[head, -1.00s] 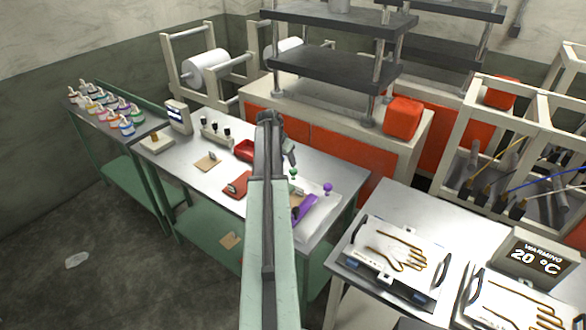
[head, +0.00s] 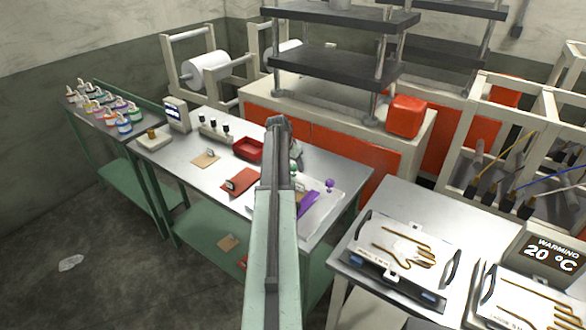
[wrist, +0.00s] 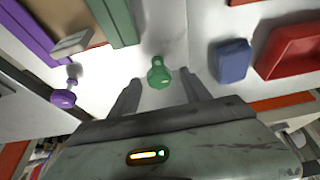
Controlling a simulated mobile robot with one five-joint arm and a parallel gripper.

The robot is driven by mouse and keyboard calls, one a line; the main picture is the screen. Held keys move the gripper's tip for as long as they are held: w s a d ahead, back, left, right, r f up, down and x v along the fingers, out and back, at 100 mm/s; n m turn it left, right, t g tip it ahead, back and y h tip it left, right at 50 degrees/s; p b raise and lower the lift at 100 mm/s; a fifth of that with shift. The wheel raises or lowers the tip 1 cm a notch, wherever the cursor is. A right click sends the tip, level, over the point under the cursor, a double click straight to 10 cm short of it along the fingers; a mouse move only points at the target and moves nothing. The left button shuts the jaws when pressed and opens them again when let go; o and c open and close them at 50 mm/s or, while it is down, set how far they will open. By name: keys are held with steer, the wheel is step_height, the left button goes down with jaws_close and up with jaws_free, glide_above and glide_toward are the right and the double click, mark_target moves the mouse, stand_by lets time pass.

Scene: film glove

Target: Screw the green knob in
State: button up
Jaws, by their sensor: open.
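The green knob (wrist: 159,74) stands on a white surface in the wrist view, between and just beyond the tips of my gripper (wrist: 158,90). The two dark fingers are apart, one on each side of the knob, with no visible contact. In the head view the green knob (head: 293,168) shows only partly, beside my gripper (head: 296,160), which my arm mostly hides. The thread or hole under the knob cannot be seen.
A purple knob (wrist: 63,98) stands left, also seen in the head view (head: 329,185). A blue block (wrist: 231,61) and a red tray (wrist: 292,50) lie right. A green bar (wrist: 115,20) and purple bar (wrist: 30,35) lie at upper left.

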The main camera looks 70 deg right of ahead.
jaws_close()
steer(key=m, duration=0.2)
steer(key=m+g, duration=0.1)
steer(key=m, duration=0.1)
steer(key=shift+w+d+m+g+y, duration=0.2)
steer(key=shift+m+g+y, duration=0.1)
steer(key=shift+m, duration=0.1)
steer(key=m+g+y, duration=0.1)
steer(key=m, duration=0.3)
steer(key=shift+w+m, duration=0.1)
steer(key=shift+m, duration=0.2)
steer(key=m+y, duration=0.1)
steer(key=m, duration=0.1)
steer(key=m+y, duration=0.1)
steer(key=m, duration=0.1)
steer(key=shift+d+g, duration=0.2)
steer(key=shift+g, duration=0.2)
steer(key=shift+m+y, duration=0.8)
steer(key=shift+m, duration=1.4)
